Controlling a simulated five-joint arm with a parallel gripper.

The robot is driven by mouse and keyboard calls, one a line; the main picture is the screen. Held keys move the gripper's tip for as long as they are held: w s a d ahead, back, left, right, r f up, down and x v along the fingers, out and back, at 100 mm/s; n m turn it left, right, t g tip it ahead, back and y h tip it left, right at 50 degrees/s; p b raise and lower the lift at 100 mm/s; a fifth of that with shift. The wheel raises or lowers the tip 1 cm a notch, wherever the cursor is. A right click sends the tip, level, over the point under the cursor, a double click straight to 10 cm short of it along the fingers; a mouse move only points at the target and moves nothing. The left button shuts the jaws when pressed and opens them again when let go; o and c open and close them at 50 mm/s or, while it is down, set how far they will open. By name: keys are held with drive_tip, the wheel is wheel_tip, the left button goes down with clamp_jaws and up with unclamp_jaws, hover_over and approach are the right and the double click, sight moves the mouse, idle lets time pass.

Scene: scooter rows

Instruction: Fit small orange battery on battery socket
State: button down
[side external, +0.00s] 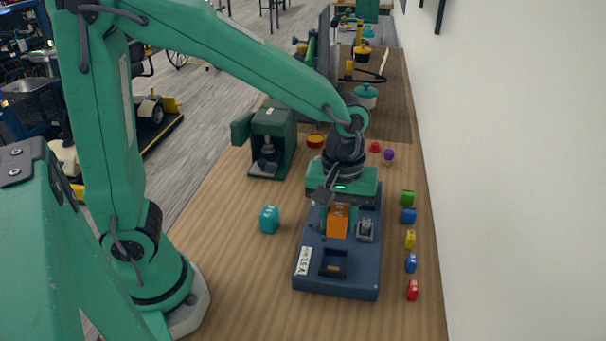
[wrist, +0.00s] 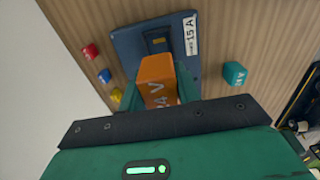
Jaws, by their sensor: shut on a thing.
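The small orange battery (side external: 338,221) is held between the fingers of my gripper (side external: 338,218), over the middle of a dark blue board. In the wrist view the orange battery (wrist: 158,80) shows part of a "24 V" label. My gripper (wrist: 160,92) is shut on it there. The blue board (side external: 312,284) carries a dark rectangular socket (side external: 333,263) at its near end, in front of the battery. The socket also shows in the wrist view (wrist: 157,40), beyond the battery. I cannot tell whether the battery's underside touches the board.
A grey part (side external: 365,229) sits on the board right of the battery. A teal block (side external: 269,219) stands left of the board. Several small coloured blocks, including a red one (side external: 413,290), line the right side. A green machine (side external: 272,142) stands behind left. The near table is clear.

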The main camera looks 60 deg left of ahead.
sight(337, 229)
drive_tip(key=shift+f, duration=1.3)
drive_tip(key=shift+f, duration=0.2)
drive_tip(key=shift+f, duration=2.6)
drive_tip(key=shift+f, duration=0.4)
drive_tip(key=c, duration=0.5)
unclamp_jaws()
drive_tip(key=shift+r, duration=0.2)
drive_tip(key=shift+r, duration=2.8)
